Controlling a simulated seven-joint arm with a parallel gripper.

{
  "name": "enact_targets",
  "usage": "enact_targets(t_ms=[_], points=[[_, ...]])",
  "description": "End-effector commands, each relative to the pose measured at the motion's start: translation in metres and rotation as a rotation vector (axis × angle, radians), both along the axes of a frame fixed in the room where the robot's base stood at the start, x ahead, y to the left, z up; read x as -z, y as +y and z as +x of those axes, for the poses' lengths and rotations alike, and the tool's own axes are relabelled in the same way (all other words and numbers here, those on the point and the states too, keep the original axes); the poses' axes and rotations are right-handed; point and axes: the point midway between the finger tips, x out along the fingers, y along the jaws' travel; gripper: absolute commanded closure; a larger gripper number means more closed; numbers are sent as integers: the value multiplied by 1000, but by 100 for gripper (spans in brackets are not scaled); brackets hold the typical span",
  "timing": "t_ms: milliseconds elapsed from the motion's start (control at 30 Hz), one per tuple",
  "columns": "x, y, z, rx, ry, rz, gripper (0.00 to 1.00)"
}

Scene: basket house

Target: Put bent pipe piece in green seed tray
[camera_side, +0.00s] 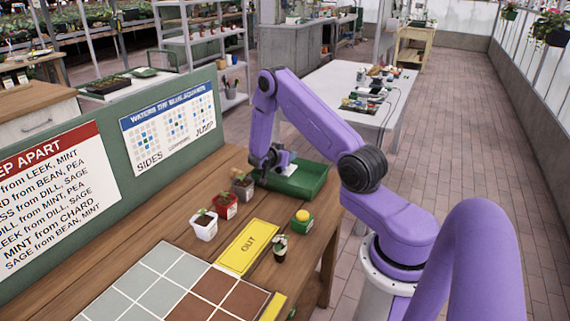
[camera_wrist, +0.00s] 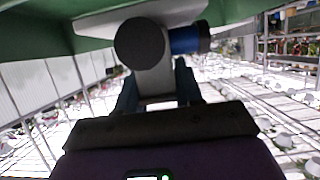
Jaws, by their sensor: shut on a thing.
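My gripper (camera_side: 276,163) is at the left end of the green seed tray (camera_side: 312,186), on the far part of the wooden bench. In the wrist view my gripper's dark fingers (camera_wrist: 157,92) are shut on the bent pipe piece (camera_wrist: 153,70). The piece is pale grey, with a dark round end facing the camera and a blue end pointing right. In the side view a pale bit of it (camera_side: 289,170) shows by the gripper, over the tray's left part. The green tray also shows along the top of the wrist view (camera_wrist: 40,32). Whether the piece touches the tray, I cannot tell.
Several small potted seedlings stand left of the tray, including a white pot (camera_side: 204,228) and a red pot (camera_side: 225,206). A yellow OUT plate (camera_side: 247,247), a green box with a yellow button (camera_side: 302,222) and a dark pot (camera_side: 280,252) stand nearer. A green board (camera_side: 185,125) borders the bench.

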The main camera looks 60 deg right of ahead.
Motion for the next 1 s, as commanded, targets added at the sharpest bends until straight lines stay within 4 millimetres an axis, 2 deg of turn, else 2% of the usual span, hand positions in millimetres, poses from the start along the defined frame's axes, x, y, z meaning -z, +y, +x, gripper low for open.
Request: enact_targets(t_ms=[167,433,867,900,967,1000], points=[[9,-4,5,0,0,0,96],[38,-6,7,0,0,0,96],[44,-6,7,0,0,0,96],[44,-5,7,0,0,0,58],[44,-5,7,0,0,0,39],[44,-5,7,-1,0,0,39]])
